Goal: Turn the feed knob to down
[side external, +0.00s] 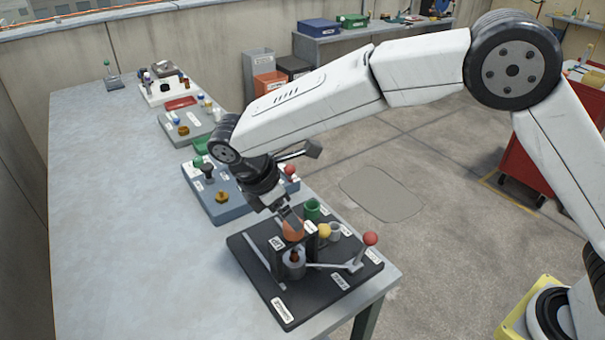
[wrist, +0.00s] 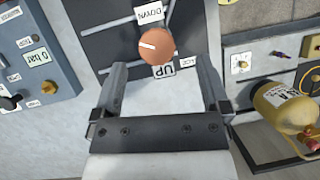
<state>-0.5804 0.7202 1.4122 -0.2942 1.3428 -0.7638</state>
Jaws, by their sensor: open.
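The feed knob, as I take it, is a round orange knob (wrist: 157,46) on a dark panel in the wrist view. A short white mark on it points left, between a DOWN label (wrist: 149,12) above and an UP label (wrist: 165,71) below. The orange knob also shows in the side view (side external: 292,231) on the black panel (side external: 262,277), partly hidden by my gripper. My gripper (side external: 290,218) is close over it. In the wrist view my gripper (wrist: 161,70) is open, its fingers apart with nothing between them; the knob appears just beyond the fingertips.
Beside the knob stand a green cylinder (side external: 312,209), a yellow knob (side external: 324,230) and a red-balled lever (side external: 370,239). A blue-grey panel (side external: 222,200) lies behind on the bench. The left part of the grey bench (side external: 130,240) is clear. A yellow bottle (wrist: 284,107) shows in the wrist view.

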